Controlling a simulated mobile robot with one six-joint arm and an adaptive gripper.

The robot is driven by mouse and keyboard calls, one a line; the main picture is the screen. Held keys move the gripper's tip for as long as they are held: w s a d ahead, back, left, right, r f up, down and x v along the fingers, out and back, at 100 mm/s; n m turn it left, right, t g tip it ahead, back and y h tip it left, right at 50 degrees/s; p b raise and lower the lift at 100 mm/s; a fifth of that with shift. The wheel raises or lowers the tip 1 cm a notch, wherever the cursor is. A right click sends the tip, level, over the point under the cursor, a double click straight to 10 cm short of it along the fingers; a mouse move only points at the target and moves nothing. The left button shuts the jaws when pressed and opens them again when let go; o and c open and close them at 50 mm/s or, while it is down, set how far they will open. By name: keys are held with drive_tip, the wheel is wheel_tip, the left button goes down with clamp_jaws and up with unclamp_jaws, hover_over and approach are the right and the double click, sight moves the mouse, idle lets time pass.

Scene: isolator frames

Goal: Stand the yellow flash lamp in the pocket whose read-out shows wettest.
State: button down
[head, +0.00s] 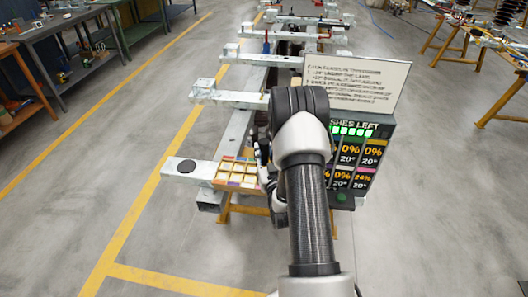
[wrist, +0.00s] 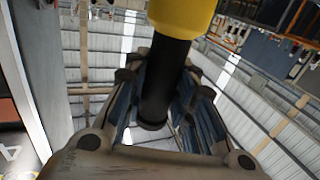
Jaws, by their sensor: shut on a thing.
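The yellow flash lamp shows in the wrist view as a yellow head (wrist: 182,12) on a black cylindrical handle. My gripper (wrist: 165,88) is shut around the black handle. In the head view my own arm hides the lamp and most of the gripper. Which pocket that belongs to I cannot tell.
A white sign with writing (head: 352,85) stands above the board. A black disc (head: 186,166) lies on the left end of the near beam (head: 203,173). More beams lie behind. Workbenches (head: 70,30) stand at far left, and the floor between is clear.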

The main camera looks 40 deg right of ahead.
drive_tip(key=c, duration=1.3)
unclamp_jaws()
drive_tip(key=shift+s+a, duration=0.15)
drive_tip(key=shift+s, duration=0.1)
drive_tip(key=v, duration=1.1)
drive_tip(key=w+a+r+n+g+y, duration=0.45)
drive_tip(key=w+a+r, duration=0.25)
drive_tip(key=a+r, duration=0.3)
drive_tip(key=s+a+r+g+y, duration=0.1)
drive_tip(key=s+a+r+g, duration=0.1)
drive_tip(key=s+a, duration=0.3)
drive_tip(key=s+a+r+g+y, duration=0.1)
drive_tip(key=s+a, duration=0.4)
drive_tip(key=s, duration=0.6)
drive_tip(key=s+a+r+n+g+y, duration=0.1)
drive_tip(key=s+a+r+g, duration=0.3)
drive_tip(key=s, duration=0.4)
drive_tip(key=shift+a+r+y, duration=0.35)
drive_tip(key=shift+a+r, duration=0.45)
drive_tip(key=shift+a, duration=0.25)
